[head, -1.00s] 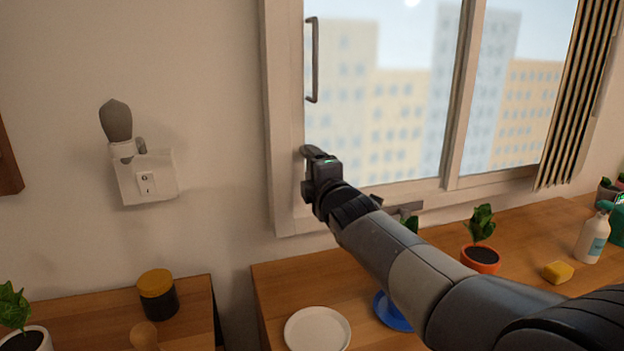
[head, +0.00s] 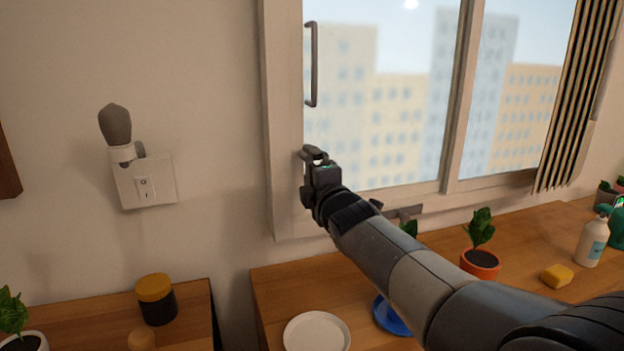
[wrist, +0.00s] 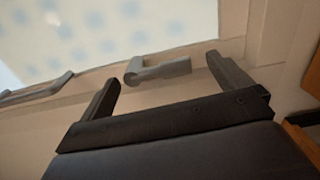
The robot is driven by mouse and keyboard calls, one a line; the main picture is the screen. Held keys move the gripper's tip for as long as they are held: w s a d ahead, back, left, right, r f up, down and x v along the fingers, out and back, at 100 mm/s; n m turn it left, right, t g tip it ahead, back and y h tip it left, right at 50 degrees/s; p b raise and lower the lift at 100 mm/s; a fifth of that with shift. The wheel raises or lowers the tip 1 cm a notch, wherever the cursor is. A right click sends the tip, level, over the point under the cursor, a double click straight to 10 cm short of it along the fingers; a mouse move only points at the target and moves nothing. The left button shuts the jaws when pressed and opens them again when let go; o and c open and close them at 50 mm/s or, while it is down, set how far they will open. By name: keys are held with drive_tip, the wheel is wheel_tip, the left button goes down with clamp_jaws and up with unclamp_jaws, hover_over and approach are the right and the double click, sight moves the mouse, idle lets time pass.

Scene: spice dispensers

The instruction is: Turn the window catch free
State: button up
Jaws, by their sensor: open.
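The window catch (wrist: 158,71) is a small grey L-shaped lever on the light window frame (wrist: 285,30). In the wrist view it lies between the two dark fingers of my gripper (wrist: 162,68), just beyond their tips, with gaps on both sides. The fingers are spread and hold nothing. In the head view my gripper (head: 313,154) is at the lower left corner of the window (head: 395,90). There my gripper largely hides the catch, and I cannot tell the two clearly apart.
A vertical pull handle (head: 311,64) is on the window above my gripper. A wall plate with a switch (head: 146,182) is to the left. Below stand a white plate (head: 316,332), a blue dish (head: 388,318) and a potted plant (head: 481,262) on the wooden counter (head: 275,297).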

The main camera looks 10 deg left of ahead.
drive_tip(key=v, duration=1)
drive_tip(key=shift+s, duration=0.3)
drive_tip(key=shift+w+d, duration=0.1)
drive_tip(key=x, duration=1)
drive_tip(key=shift+w, duration=0.3)
drive_tip(key=shift+s, duration=0.1)
